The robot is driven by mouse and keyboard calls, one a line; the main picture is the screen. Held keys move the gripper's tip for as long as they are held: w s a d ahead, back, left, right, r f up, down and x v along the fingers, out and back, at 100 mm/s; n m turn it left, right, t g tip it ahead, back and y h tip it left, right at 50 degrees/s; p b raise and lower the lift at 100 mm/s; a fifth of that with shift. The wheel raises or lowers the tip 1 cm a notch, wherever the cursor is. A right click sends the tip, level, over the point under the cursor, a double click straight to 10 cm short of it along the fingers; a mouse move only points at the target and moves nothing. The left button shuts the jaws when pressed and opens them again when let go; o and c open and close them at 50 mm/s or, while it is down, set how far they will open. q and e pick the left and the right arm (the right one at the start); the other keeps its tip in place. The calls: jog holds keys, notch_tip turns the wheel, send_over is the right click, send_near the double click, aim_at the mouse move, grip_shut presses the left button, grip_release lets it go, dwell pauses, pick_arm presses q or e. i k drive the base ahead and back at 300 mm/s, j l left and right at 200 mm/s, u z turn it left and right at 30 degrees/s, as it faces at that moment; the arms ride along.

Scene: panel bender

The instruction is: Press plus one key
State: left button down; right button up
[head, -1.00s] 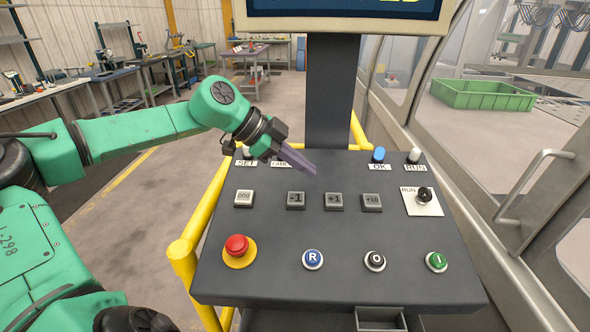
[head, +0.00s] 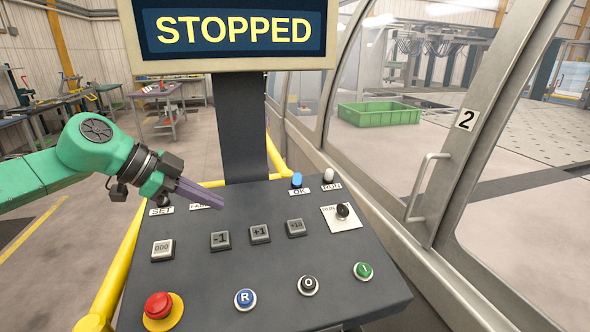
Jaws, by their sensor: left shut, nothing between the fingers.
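The +1 key (head: 260,233) is a grey square button in the middle row of the dark sloped control panel (head: 200,285). The -1 key (head: 221,240) is to its left and the +10 key (head: 296,228) to its right. My left gripper (head: 222,206) is shut and empty. Its purple-grey fingers point right and down, and in the picture their tips lie above and between the -1 and +1 keys. The tips appear apart from the +1 key, which is in full view. My right gripper is not in view.
A screen (head: 237,30) reads STOPPED. The panel also carries a red emergency button (head: 158,305), a blue R button (head: 245,299), a black O button (head: 308,285), a green button (head: 363,271) and a selector switch (head: 343,211). A yellow rail (head: 125,265) runs along its left side.

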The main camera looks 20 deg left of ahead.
aim_at(258, 234)
jog(key=k+j, duration=0.55)
jog(key=j, duration=0.15)
jog(key=k+j, duration=0.6)
jog(key=j, duration=0.15)
